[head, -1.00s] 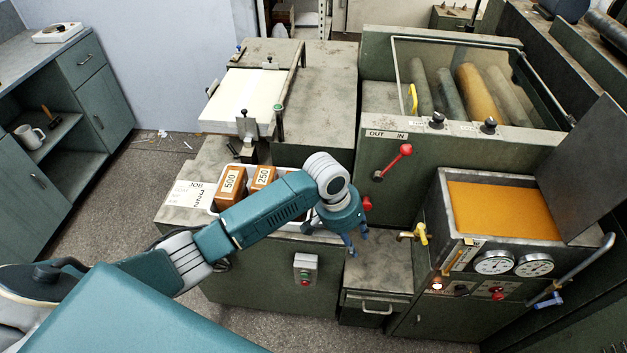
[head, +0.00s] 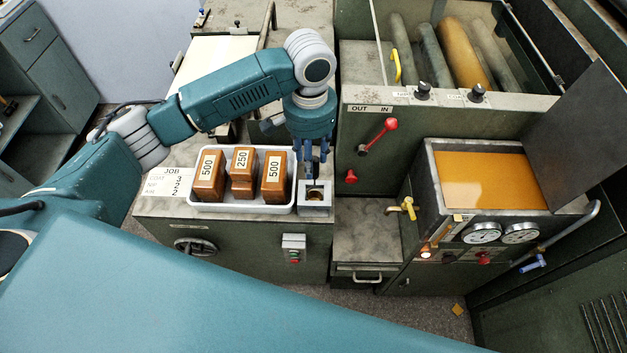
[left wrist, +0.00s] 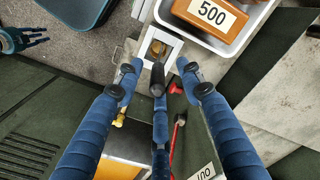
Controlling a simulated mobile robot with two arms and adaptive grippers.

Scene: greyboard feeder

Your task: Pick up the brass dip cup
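The brass dip cup (head: 315,194) sits in a small square grey metal holder at the right front corner of the bench, partly hidden under my left gripper. In the left wrist view, the cup (left wrist: 156,50) shows brass inside the holder, with a dark upright handle (left wrist: 157,80) rising toward me. My left gripper (head: 314,172) points down right above the holder. In the left wrist view its blue fingers are spread around the handle, with gaps visible. My right gripper (left wrist: 32,40) shows at the upper left of that view, empty, fingers apart.
A white tray (head: 240,207) with brown numbered blocks (head: 273,178) stands just left of the holder. The machine's front wall with a red lever (head: 388,125) rises to the right. A yellow tap (head: 408,208) and an amber-filled tank (head: 490,182) are further right.

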